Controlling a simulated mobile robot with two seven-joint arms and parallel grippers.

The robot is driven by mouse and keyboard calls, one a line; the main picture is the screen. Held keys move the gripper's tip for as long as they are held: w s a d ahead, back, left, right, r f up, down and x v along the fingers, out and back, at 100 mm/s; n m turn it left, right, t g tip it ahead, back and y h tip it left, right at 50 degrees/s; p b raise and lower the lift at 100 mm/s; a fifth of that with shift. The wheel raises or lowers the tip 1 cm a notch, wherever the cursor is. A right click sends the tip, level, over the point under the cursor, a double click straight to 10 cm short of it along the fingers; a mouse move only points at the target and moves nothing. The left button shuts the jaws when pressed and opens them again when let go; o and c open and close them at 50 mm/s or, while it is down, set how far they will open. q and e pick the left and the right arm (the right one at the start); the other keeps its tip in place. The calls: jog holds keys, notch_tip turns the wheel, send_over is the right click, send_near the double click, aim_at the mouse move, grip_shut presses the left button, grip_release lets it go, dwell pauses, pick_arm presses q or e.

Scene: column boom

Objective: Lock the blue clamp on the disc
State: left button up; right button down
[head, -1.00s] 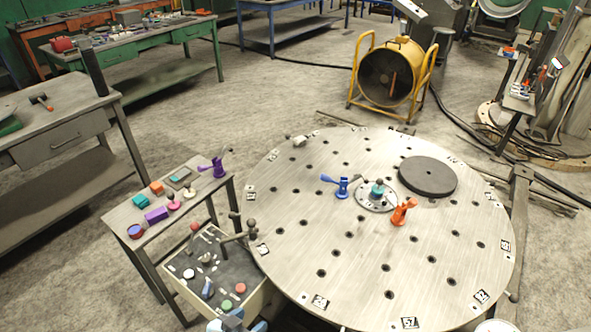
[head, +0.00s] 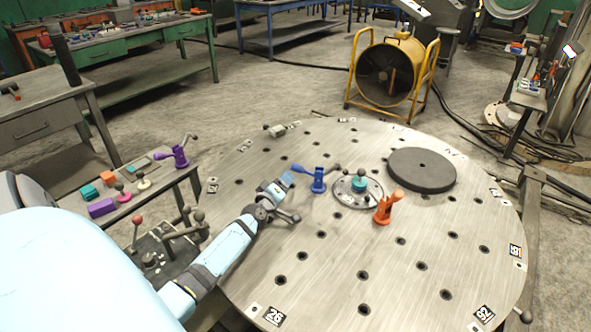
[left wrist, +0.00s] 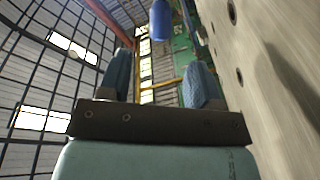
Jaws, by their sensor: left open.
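The blue clamp (head: 318,180) stands on the large grey disc (head: 330,262), left of the disc's hub. Its lever sticks out to the left, toward my left gripper (head: 286,183). That gripper is open and empty, low over the disc just left of the lever. In the left wrist view, its two blue fingers stand apart (left wrist: 161,82), and the blue lever end (left wrist: 161,20) shows ahead, beyond the fingertips and between them in the picture. Contact with the lever does not show. My right gripper is not in view.
An orange clamp (head: 386,208), a hub with a teal knob (head: 358,184) and a dark round plate (head: 422,170) are on the disc. A side table (head: 72,203) with small coloured parts and a purple clamp (head: 178,155) stands at left. The disc's front right is clear.

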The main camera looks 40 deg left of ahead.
aim_at(293, 169)
pick_arm(q)
jog(key=b+x, duration=0.2)
jog(key=x, duration=0.7)
jog(key=shift+w+f, duration=0.1)
jog(key=shift+w, duration=0.05)
grip_shut()
